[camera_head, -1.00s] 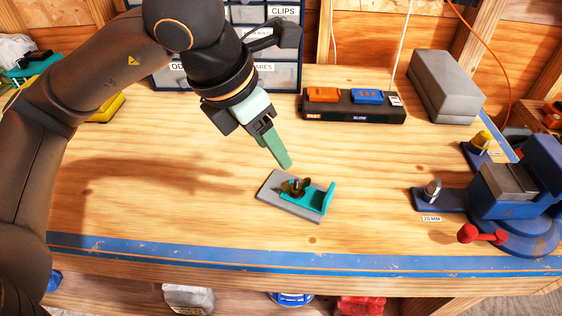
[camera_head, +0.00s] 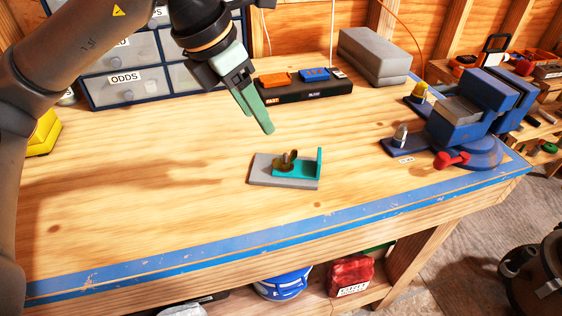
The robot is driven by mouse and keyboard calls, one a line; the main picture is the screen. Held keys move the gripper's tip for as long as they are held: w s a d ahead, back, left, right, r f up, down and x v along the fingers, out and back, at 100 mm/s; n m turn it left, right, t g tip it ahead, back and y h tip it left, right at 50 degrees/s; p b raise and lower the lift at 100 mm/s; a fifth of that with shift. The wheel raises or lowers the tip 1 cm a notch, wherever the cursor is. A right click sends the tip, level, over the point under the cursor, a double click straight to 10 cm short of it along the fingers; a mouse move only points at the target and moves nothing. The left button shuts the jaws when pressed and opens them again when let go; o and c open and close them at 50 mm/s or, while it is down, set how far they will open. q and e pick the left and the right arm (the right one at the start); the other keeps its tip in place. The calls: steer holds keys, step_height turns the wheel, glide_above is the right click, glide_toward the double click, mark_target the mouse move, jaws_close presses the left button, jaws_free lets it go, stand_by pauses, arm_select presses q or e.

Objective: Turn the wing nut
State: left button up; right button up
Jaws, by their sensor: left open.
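The brass-coloured wing nut (camera_head: 289,157) sits on a small fixture with a teal bracket (camera_head: 309,168) and a grey base plate (camera_head: 262,172). The fixture rests on the wooden workbench, near its front edge. My left gripper (camera_head: 262,120) is above and behind the fixture, slightly to its left. Its green fingers point down towards the nut but are apart from it. The gripper is open and empty, though its fingers overlap from this angle. My right gripper is not in view.
A blue vise (camera_head: 459,118) with a red-knobbed handle stands at the right of the bench. A black charger (camera_head: 303,90) with orange and blue batteries and a grey box (camera_head: 373,55) stand behind. Drawers (camera_head: 127,88) stand back left. The bench left of the fixture is clear.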

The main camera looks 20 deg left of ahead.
mark_target(283, 160)
arm_select(q)
steer(key=x, duration=1.2)
steer(key=shift+f, duration=0.25)
jaws_close()
